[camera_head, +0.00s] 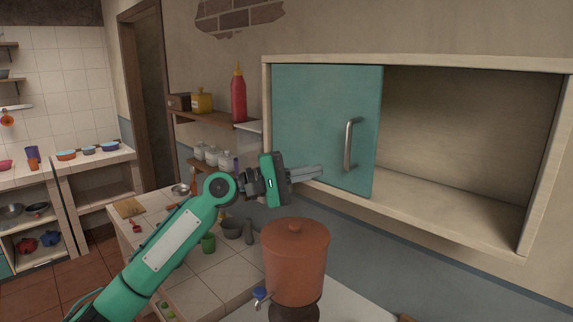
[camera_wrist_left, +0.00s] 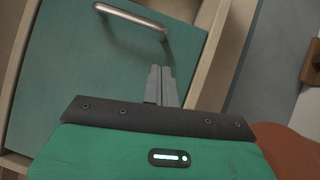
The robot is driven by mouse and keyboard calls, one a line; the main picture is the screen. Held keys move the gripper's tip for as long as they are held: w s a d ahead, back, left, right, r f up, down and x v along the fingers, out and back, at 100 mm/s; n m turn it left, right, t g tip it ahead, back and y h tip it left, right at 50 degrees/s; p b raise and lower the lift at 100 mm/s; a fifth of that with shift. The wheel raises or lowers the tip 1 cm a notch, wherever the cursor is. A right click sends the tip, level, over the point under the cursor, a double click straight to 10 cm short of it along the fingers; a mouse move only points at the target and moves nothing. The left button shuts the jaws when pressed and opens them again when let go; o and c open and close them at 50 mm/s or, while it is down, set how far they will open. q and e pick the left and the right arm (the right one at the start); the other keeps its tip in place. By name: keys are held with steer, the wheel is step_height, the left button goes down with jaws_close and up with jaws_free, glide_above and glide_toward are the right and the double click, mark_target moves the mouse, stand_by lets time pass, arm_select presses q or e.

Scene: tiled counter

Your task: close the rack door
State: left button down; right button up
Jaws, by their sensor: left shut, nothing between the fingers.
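The rack (camera_head: 548,160) is a pale wooden wall cabinet in the head view. Its teal door (camera_head: 310,115) covers the left part of the front, and the right part stands open onto an empty interior. A curved metal handle (camera_head: 349,145) is on the door near its right edge; it also shows at the top of the left wrist view (camera_wrist_left: 132,17). My left gripper (camera_head: 320,171) is shut and empty, near the door's lower edge and below left of the handle.
A terracotta pot (camera_head: 295,262) with a lid stands below the cabinet, close to my left gripper. A small shelf (camera_head: 212,119) with a red bottle (camera_head: 238,95) is on the wall to the left. A tiled counter (camera_head: 210,270) with small dishes lies below.

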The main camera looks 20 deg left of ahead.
arm_select(q)
steer(key=d, duration=0.1)
steer(key=d+p, duration=0.2)
steer(key=d, duration=0.1)
steer(key=shift+s+d+r, duration=0.1)
steer(key=shift+s+r, duration=0.1)
steer(key=shift+r, duration=0.15)
